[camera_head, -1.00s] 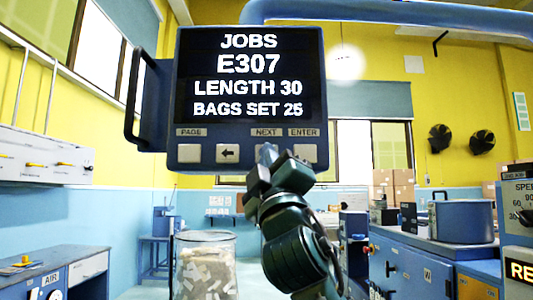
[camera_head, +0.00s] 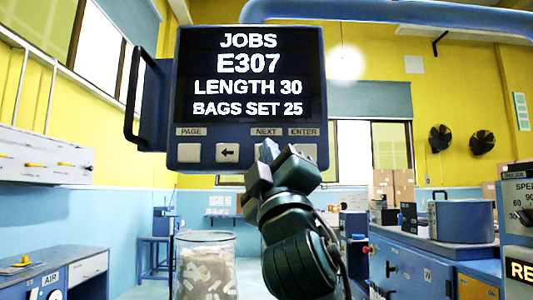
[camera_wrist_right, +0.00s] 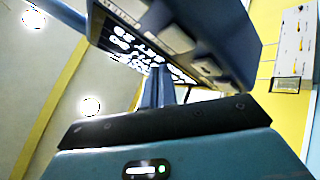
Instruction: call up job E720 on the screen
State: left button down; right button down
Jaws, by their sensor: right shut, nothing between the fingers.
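The screen (camera_head: 250,75) hangs in the upper middle of the head view and reads JOBS, E307, LENGTH 30, BAGS SET 25. Below it is a row of buttons: PAGE (camera_head: 189,152), an arrow button (camera_head: 227,152), NEXT and ENTER (camera_head: 306,151). My right gripper (camera_head: 264,150) is shut and empty, its tip in front of the NEXT button, which it largely hides. I cannot tell whether it touches the button. In the right wrist view the screen panel (camera_wrist_right: 180,40) shows at a steep angle above the fingers (camera_wrist_right: 160,85). My left gripper is not in view.
A clear container of pale scraps (camera_head: 206,270) stands below. Blue cabinets with a large pot (camera_head: 462,221) stand at the right. A blue pipe (camera_head: 400,14) runs overhead.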

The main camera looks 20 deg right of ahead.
jog(key=shift+s+a+y, duration=0.15)
jog(key=shift+s+a, duration=0.1)
jog(key=shift+s, duration=0.55)
jog(key=shift+s+a+y, duration=0.15)
jog(key=shift+s+a, duration=0.05)
jog(key=shift+s, duration=0.6)
